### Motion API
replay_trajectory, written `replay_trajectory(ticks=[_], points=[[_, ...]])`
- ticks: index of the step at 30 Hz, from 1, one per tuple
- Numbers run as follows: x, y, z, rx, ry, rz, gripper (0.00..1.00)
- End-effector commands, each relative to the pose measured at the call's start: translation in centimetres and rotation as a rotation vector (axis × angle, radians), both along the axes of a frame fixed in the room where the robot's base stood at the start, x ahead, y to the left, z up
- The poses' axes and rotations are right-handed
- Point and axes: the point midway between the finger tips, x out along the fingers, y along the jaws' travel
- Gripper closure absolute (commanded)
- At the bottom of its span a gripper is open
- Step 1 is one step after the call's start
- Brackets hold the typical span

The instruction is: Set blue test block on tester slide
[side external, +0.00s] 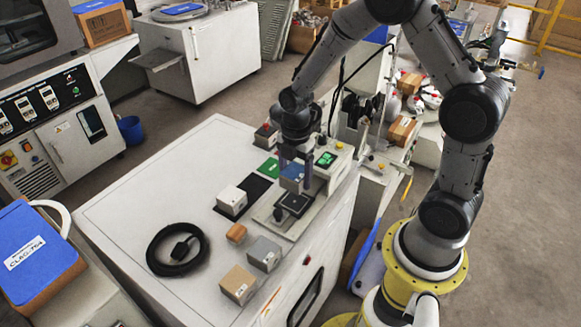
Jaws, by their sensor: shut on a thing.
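The blue test block (291,176) is between the fingers of my gripper (294,166), which is shut on it. The block is just behind and above the dark square pad of the tester slide (294,203), near the tester's display. I cannot tell exactly how high the block is above the slide or whether it touches it. The fingers hide part of the block's upper side.
A white block (230,199) sits on a black mat left of the slide, and a green pad (268,168) lies behind. Grey block (264,254), tan block (238,284), small orange block (236,233) and a black cable coil (177,250) lie in front. The bench's left side is clear.

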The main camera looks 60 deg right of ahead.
Motion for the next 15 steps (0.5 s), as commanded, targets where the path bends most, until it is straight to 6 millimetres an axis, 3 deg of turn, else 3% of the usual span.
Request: replay_trajectory(ticks=[15], points=[[0.1, 0.0, -4.5, 0.0, -0.002, 0.0, 1.0]])
